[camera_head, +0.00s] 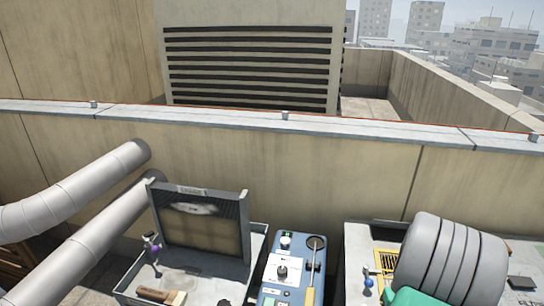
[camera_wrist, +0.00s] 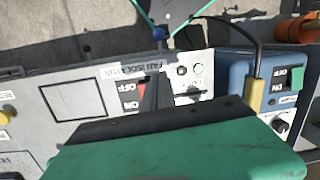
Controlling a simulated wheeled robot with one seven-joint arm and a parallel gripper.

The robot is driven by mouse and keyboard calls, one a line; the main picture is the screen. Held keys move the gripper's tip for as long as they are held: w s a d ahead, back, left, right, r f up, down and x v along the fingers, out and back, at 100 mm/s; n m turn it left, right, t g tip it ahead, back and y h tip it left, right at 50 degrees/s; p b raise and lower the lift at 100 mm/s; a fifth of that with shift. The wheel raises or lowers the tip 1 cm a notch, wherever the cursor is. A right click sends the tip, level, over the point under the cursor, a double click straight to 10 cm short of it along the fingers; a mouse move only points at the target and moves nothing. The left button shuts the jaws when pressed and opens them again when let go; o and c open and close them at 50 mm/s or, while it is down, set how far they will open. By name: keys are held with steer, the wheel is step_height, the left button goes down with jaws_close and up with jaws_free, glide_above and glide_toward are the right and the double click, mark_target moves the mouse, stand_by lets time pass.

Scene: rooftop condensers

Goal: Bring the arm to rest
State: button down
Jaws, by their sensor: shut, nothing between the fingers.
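My gripper (camera_wrist: 153,92) shows in the wrist view as dark, narrow fingers held together, with nothing seen between them. A wide green part with a dark edge fills the bottom of that view and seems to be mine. The fingers appear over a grey panel (camera_wrist: 55,135) lettered "FAN ISOLATOR", in front of its red switch (camera_wrist: 145,88) marked OFF, which they partly cover. I cannot tell whether they touch it. In the head view I cannot make out the gripper. Large grey ribbed and green shapes at the lower right hide part of the bench there.
A blue control box (camera_head: 290,270) stands in the middle, with a yellow-handled tool on it. Left of it, a grey tray (camera_head: 195,260) holds a framed filter (camera_head: 205,228) and a brush (camera_head: 160,296). Thick pipes (camera_head: 75,190) run at left. A parapet wall (camera_head: 300,170) stands behind.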

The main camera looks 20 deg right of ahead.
steer(key=w+a+r+n+t, duration=0.1)
steer(key=w+a+r, duration=0.1)
steer(key=a+r, duration=0.4)
steer(key=w+a+r+n+t, duration=0.2)
steer(key=a+r, duration=0.4)
steer(key=a, duration=0.9)
steer(key=w+a+r+n+t+h, duration=0.1)
steer(key=w+a+r+n, duration=0.1)
steer(key=a+r, duration=0.4)
steer(key=a, duration=0.4)
steer(key=shift+w+a+r+t, duration=0.15)
steer(key=shift+w+a+t, duration=0.05)
steer(key=shift+w+t, duration=0.1)
